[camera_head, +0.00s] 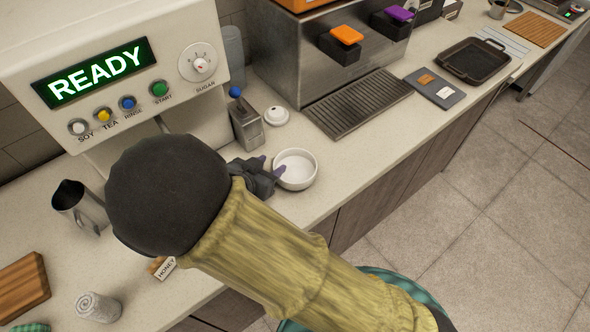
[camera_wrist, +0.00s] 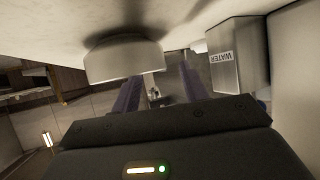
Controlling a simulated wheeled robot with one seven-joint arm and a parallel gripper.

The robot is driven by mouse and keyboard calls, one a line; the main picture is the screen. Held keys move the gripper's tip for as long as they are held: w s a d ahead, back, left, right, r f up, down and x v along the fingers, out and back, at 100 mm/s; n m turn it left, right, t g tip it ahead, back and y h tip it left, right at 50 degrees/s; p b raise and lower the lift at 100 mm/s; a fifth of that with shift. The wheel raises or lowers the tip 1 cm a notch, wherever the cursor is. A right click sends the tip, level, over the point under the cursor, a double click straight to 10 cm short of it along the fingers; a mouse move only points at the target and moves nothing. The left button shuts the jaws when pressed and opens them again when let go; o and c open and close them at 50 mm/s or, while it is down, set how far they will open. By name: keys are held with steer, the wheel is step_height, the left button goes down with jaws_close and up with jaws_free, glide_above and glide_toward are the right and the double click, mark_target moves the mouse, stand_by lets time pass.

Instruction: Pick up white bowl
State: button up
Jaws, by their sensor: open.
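The white bowl (camera_head: 296,170) stands upright and looks empty on the counter, close to its front edge. My gripper (camera_head: 271,166) is at the bowl's left side with its purple fingers open. One finger overlaps the bowl's near-left rim in the head view; I cannot tell whether it touches. In the wrist view the picture is upside down, and the bowl (camera_wrist: 122,62) hangs at top centre-left beyond the open fingers (camera_wrist: 158,78). Nothing is held. My wrist and arm cover part of the counter left of the bowl.
A grey canister (camera_head: 246,125), labelled WATER in the wrist view (camera_wrist: 226,56), stands behind my gripper. A white lid (camera_head: 276,116) lies beside it. The drinks machine (camera_head: 110,75) is at left, and a drip tray (camera_head: 358,103) is behind right. Counter right of the bowl is clear.

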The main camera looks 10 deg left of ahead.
mark_target(283, 157)
steer(key=x, duration=0.5)
steer(key=shift+w+d, duration=0.1)
steer(key=shift+d, duration=0.1)
steer(key=shift+r, duration=0.1)
jaws_close()
